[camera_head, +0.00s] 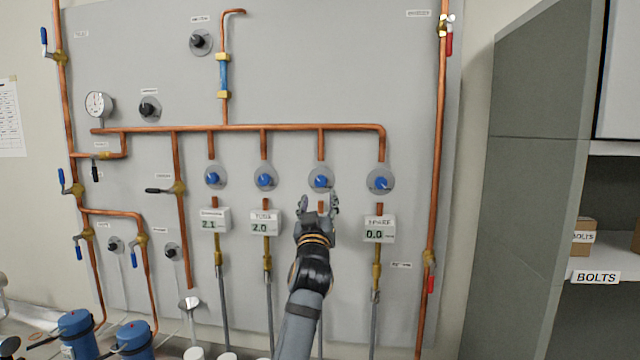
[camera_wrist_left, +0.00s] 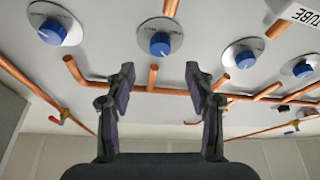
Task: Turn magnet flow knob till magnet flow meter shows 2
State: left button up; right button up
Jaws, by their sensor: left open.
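A row of blue flow knobs on round grey plates is on the grey panel. The third knob from the left (camera_head: 320,180) sits just above my left gripper (camera_head: 320,204) in the head view. In the left wrist view this knob (camera_wrist_left: 160,43) appears between and beyond the fingertips of my left gripper (camera_wrist_left: 160,75). The gripper is open, with nothing between its fingers, and looks apart from the knob. The meter under this knob is hidden behind my gripper and wrist, so its reading and label cannot be seen. My right gripper is not in view.
The neighbouring TUBE meter (camera_head: 266,222) reads 2.0, the leftmost meter (camera_head: 214,220) 2.1, and the SPARE meter (camera_head: 379,228) 0.0. Knobs flank the third one: the second (camera_head: 264,179) and fourth (camera_head: 380,182). A horizontal copper pipe (camera_head: 285,127) runs above them.

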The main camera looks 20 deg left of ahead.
aim_at(320, 183)
pick_arm(q)
jog(key=p+x, duration=0.2)
jog(key=x, duration=0.4)
jog(key=shift+w+r, duration=0.2)
jog(key=shift+w+a, duration=0.2)
jog(key=shift+w, duration=0.15)
grip_shut()
jog(key=shift+r+m+h+p, duration=0.15)
jog(key=shift+m+h+p, duration=0.35)
jog(key=shift+m+p, duration=0.45)
jog(key=m+h+p, duration=0.1)
jog(key=m+p, duration=0.1)
jog(key=p, duration=0.1)
jog(key=m+t+h+p, duration=0.1)
jog(key=m+p, duration=0.2)
jog(key=shift+s+a+r+h+p, duration=0.1)
jog(key=shift+a+h+p, duration=0.05)
jog(key=shift+h+p, duration=0.2)
jog(key=shift+f+m+h+p, duration=0.2)
jog(key=shift+m+h+p, duration=0.35)
jog(key=shift+m+p, duration=0.4)
